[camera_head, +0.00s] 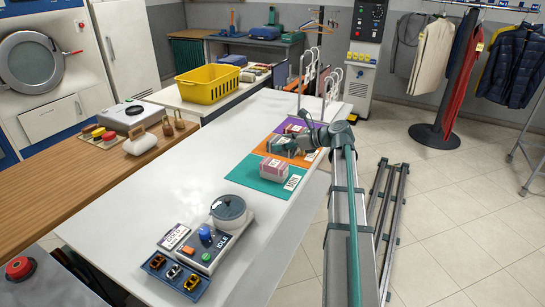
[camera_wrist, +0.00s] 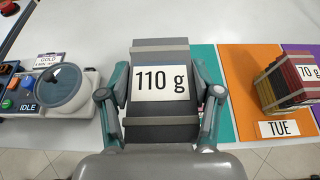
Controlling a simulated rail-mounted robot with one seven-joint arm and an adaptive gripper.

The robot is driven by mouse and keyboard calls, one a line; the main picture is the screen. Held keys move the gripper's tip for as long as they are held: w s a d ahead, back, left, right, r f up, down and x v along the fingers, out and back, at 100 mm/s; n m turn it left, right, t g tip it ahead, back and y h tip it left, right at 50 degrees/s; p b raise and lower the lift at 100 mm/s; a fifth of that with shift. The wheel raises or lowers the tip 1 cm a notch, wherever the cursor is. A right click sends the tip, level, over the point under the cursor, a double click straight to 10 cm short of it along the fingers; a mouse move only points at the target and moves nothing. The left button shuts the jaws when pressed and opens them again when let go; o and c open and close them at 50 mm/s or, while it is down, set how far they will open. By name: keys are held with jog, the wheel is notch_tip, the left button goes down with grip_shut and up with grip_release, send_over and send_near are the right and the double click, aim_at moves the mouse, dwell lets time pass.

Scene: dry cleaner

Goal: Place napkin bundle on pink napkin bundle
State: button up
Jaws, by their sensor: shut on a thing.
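My gripper (camera_wrist: 160,110) is shut on a dark grey napkin bundle (camera_wrist: 165,133) with a white "110 g" label, its fingers on both sides. In the head view my gripper (camera_head: 288,145) shows small, just behind and above the pink napkin bundle (camera_head: 274,170). The pink bundle lies on the teal mat (camera_head: 252,180), which bears a "MON" card. In the wrist view the held bundle covers most of the teal mat (camera_wrist: 226,110), and the pink bundle is mostly or wholly hidden beneath it. The exact gap between the two bundles cannot be told.
A striped "70 g" bundle (camera_wrist: 286,85) sits on the orange mat (camera_wrist: 245,75) with a "TUE" card; a purple mat (camera_wrist: 304,53) lies beyond. White racks (camera_head: 309,80) stand at the table's far end. The left tabletop is clear.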

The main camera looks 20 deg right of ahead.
jog(key=w+f, duration=0.2)
jog(key=w, duration=0.1)
jog(key=w+f+p, duration=0.1)
jog(key=w+f, duration=0.4)
jog(key=w, duration=0.1)
jog(key=shift+d+f+p, duration=0.25)
jog(key=shift+d+p, duration=0.05)
jog(key=shift+w+f+p, duration=0.1)
jog(key=shift+f+p, duration=0.35)
jog(key=shift+f, duration=1.2)
jog(key=shift+f, duration=0.15)
jog(key=o, duration=1.2)
jog(key=shift+r, duration=0.2)
jog(key=b+v, duration=0.2)
jog(key=v, duration=1)
